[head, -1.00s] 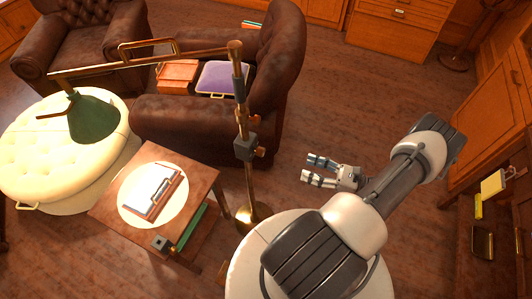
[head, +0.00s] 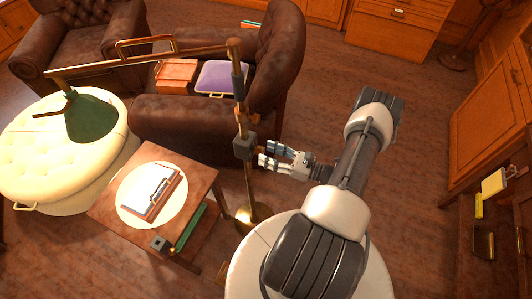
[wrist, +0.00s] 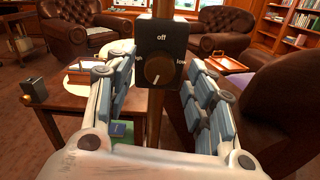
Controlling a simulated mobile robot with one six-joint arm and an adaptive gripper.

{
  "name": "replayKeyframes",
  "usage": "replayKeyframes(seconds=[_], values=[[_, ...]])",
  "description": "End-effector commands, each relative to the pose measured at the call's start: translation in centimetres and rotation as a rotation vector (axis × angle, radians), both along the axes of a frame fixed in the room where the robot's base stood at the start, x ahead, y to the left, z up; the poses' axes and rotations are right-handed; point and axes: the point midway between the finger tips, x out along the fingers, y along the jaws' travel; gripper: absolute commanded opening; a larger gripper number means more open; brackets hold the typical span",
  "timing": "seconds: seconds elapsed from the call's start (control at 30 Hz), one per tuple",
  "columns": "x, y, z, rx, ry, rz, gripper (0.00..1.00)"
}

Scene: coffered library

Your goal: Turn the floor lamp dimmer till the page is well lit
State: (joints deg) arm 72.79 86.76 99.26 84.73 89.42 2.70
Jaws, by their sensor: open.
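The floor lamp has a brass pole (head: 250,190), a long arm and a green shade (head: 90,117). Its dimmer is a dark box (head: 243,147) on the pole. The wrist view shows the dimmer's face (wrist: 176,40) marked "off" at top and "low" at right; the left label is partly hidden. Its round brown knob (wrist: 159,71) has a pale mark pointing down, slightly left. My gripper (head: 268,155) is open just right of the box; its fingers (wrist: 158,95) flank the knob, apparently without touching.
A cream tufted ottoman (head: 40,150) is at left. Floor right of my arm is clear.

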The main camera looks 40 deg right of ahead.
Motion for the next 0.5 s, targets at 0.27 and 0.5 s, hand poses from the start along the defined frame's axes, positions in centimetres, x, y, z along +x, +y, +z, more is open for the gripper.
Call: replayKeyframes(seconds=[0.27,0.5], values=[[1.6,0.7,0.0,0.001,0.001,-0.001,0.49],[1.6,0.7,0.0,0.000,-0.001,-0.001,0.48]])
